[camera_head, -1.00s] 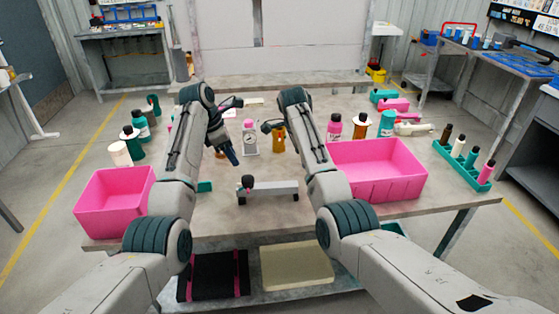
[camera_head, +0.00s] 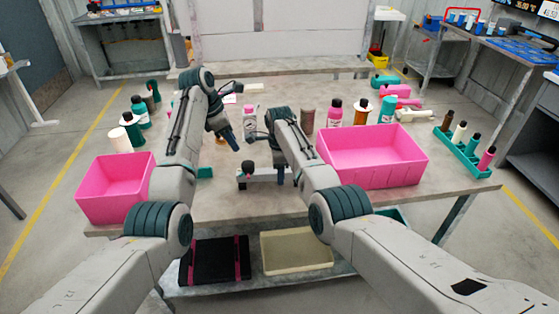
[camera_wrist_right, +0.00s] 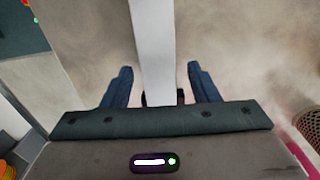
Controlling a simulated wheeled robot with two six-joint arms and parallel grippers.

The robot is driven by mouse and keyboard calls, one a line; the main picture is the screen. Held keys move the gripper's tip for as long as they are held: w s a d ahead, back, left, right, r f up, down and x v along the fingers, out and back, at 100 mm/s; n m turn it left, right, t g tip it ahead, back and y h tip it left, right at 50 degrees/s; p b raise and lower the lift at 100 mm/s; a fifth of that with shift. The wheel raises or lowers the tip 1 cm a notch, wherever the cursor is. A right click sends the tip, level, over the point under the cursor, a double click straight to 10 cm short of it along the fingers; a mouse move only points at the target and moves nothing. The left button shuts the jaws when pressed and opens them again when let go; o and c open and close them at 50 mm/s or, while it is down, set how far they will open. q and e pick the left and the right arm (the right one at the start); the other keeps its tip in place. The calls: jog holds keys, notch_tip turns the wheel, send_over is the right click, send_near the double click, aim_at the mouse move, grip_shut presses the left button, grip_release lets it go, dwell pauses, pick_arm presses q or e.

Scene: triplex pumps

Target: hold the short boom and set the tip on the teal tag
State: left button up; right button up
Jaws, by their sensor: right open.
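The short boom (camera_head: 264,179) is a light grey bar lying crosswise near the middle of the table, with a dark knob (camera_head: 247,167) at its left end. In the right wrist view the pale bar (camera_wrist_right: 153,35) runs between the fingers of my right gripper (camera_wrist_right: 158,82). Those blue fingers are open, one on each side of the bar, with gaps visible. In the head view my right gripper (camera_head: 278,158) is over the boom's right part. My left gripper (camera_head: 228,137) hangs above the table behind the boom; its jaw opening is unclear. A small teal patch (camera_head: 205,173), possibly the tag, shows left of the boom.
Pink bins stand at left (camera_head: 115,190) and right (camera_head: 375,160). A pink-and-white bottle (camera_head: 250,122) stands behind the boom between the arms. More bottles stand on both sides, and a teal rack (camera_head: 462,155) is at far right. Table front is clear.

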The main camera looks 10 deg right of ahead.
jog(key=shift+f, duration=0.5)
